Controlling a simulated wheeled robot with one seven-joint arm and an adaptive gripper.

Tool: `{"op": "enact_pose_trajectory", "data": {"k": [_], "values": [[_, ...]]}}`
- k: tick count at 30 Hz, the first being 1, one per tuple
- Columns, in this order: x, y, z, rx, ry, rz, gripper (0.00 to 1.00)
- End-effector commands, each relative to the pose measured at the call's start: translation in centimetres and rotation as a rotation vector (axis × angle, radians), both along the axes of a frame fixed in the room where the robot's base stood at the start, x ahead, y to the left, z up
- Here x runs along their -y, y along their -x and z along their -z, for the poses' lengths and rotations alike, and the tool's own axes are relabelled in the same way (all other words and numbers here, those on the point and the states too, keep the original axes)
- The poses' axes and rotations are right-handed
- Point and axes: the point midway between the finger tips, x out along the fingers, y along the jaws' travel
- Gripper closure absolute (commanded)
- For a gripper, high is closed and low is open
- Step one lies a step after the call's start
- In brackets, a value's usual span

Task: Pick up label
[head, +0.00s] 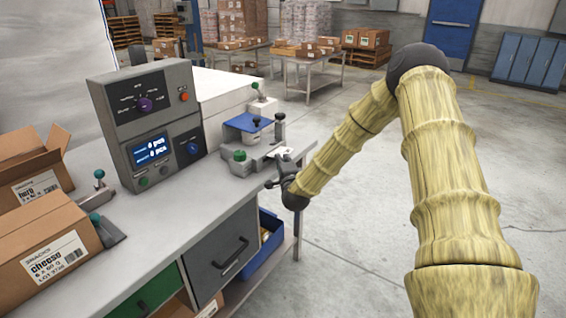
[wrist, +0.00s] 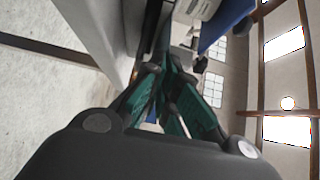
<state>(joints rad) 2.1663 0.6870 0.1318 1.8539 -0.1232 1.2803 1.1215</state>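A small white label (head: 283,152) appears to lie at the front of the grey bench device (head: 255,150), near the right end of the workbench. My gripper (head: 270,172) is just in front of it at the bench edge, and I see no contact with the label. In the wrist view, the teal-padded fingers of my gripper (wrist: 167,72) stand apart with a gap and nothing clearly held between them. A pale patch near the top of the wrist view may be the label, but I cannot tell.
The workbench (head: 185,215) carries a grey control box (head: 150,120) with a lit display. Cardboard boxes (head: 45,245) stand at left. A blue bin (head: 262,245) sits below the bench. Open floor (head: 350,230) lies to the right; tables with boxes stand behind.

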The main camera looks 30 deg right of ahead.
Motion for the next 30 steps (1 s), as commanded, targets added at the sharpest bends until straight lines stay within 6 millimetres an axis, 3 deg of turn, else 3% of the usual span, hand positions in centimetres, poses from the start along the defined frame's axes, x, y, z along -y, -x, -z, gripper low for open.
{"op": "enact_pose_trajectory", "data": {"k": [5,30], "values": [[-0.2,0.2,-0.5,0.005,0.000,0.000,1.00],[-3.5,8.5,-3.6,0.002,0.000,-0.001,1.00]]}}
